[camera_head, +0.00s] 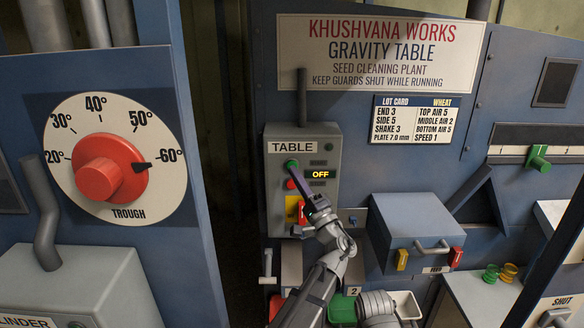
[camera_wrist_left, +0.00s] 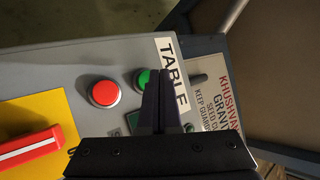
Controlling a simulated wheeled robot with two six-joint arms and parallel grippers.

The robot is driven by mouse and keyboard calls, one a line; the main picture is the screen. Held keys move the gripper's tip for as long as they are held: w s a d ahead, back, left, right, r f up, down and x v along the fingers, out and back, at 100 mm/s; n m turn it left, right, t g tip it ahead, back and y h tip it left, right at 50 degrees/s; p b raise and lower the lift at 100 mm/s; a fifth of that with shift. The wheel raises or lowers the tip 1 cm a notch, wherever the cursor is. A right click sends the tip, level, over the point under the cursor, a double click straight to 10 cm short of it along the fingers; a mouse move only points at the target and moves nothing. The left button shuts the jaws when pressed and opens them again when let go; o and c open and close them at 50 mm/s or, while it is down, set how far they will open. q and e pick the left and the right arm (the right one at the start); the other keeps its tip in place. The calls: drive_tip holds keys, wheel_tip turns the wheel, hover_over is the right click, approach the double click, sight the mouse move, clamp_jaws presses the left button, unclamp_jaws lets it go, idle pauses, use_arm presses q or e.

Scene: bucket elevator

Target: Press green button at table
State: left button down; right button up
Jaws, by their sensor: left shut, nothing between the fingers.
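The TABLE control box (camera_head: 327,150) is a grey panel with a small display (camera_head: 320,175) reading OFF. Its green button (camera_head: 291,164) is at the upper left, above a red button (camera_head: 291,184). My left gripper (camera_head: 296,170) is shut and empty, its tips at the green button's lower edge. In the left wrist view the closed fingers (camera_wrist_left: 160,76) overlap the right side of the green button (camera_wrist_left: 142,79). The red button (camera_wrist_left: 103,94) is clear beside them. I cannot tell whether the tips touch the green button. My right gripper is not in view.
A yellow plate with a red switch (camera_head: 301,211) sits below the buttons. A TROUGH dial with a red knob (camera_head: 99,180) is on the left cabinet. A blue-grey box with a handle (camera_head: 405,222) stands right of my left arm.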

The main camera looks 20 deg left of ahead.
use_arm(q)
drive_tip(key=shift+w, duration=0.2)
idle(0.6)
drive_tip(key=shift+w+a, duration=0.15)
drive_tip(key=shift+w, duration=0.1)
drive_tip(key=shift+w+a, duration=0.1)
drive_tip(key=shift+w, duration=0.35)
idle(0.8)
idle(0.4)
drive_tip(key=shift+s+d, duration=0.25)
drive_tip(key=shift+s, duration=0.6)
drive_tip(key=s, duration=0.2)
drive_tip(key=s+d, duration=0.1)
drive_tip(key=s, duration=0.1)
drive_tip(key=shift+s+d, duration=0.2)
drive_tip(key=shift+s, duration=0.2)
